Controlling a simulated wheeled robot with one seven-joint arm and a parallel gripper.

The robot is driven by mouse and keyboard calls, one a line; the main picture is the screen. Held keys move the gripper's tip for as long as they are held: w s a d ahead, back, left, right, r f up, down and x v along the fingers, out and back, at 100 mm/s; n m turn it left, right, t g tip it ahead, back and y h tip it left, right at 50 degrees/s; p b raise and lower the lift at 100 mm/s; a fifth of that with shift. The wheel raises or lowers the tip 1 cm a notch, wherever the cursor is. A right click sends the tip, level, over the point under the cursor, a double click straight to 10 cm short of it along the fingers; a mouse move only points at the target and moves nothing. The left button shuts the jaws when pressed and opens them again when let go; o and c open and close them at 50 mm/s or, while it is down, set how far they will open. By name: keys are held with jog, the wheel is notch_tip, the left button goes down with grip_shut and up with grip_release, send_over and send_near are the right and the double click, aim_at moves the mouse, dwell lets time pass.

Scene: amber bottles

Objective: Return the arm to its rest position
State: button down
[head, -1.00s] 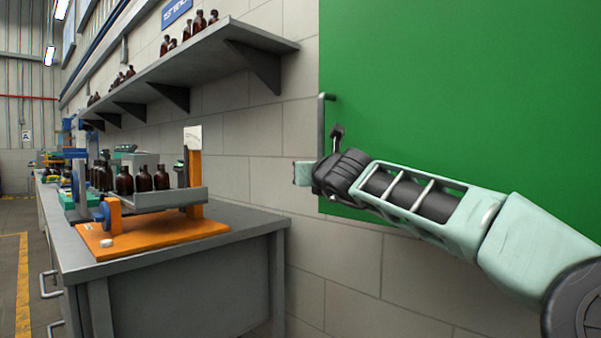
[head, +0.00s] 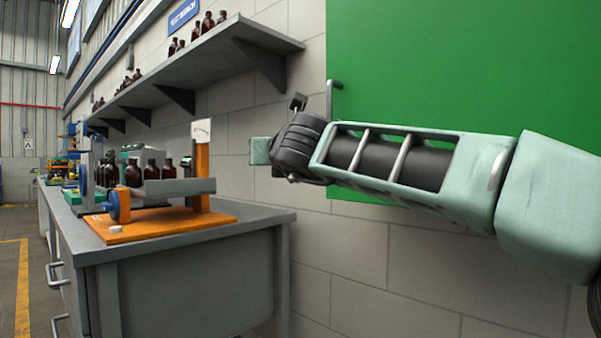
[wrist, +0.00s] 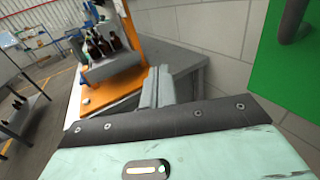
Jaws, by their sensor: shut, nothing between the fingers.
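My gripper (head: 261,151) is at the end of my pale green arm, which reaches in from the right in the head view. It is held in the air in front of the block wall, to the right of the bench and apart from it. In the wrist view its fingers (wrist: 158,88) are together with nothing between them. Part of my arm crosses the lower edge of the green panel in the head view; I cannot tell the gap between them.
A grey bench (head: 190,250) stands at left with an orange-based fixture (head: 160,224) and several amber bottles (head: 133,174). A wall shelf (head: 200,70) holds more bottles. A green panel (head: 460,70) with a handle (head: 330,100) covers the right. Floor at far left is clear.

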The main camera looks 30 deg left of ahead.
jog(key=shift+s, duration=0.2)
jog(key=s+d+f+n+g+y, duration=0.15)
jog(key=s+n+g, duration=0.25)
jog(key=s+n, duration=0.6)
jog(key=s+d+f+n+g+h, duration=0.2)
jog(key=s+d+f+n+g, duration=0.15)
jog(key=d+f+n, duration=0.6)
jog(key=s+d+f+n+g+h, duration=0.1)
jog(key=s+d+f+n+h, duration=0.35)
jog(key=d+f, duration=0.65)
jog(key=s+d+f+n+g+h, duration=0.1)
jog(key=s+d+f+n+h, duration=0.4)
jog(key=d, duration=1.1)
jog(key=s+d+f+n+g+h, duration=0.2)
jog(key=s+d+f+n+h, duration=0.15)
jog(key=d+f, duration=0.8)
jog(key=d+r+p, duration=0.3)
jog(key=r+p, duration=2.4)
jog(key=r, duration=0.2)
jog(key=shift+s+d+r+n+p, duration=0.2)
jog(key=shift+s+r+n+p, duration=0.15)
jog(key=shift+n+p, duration=0.1)
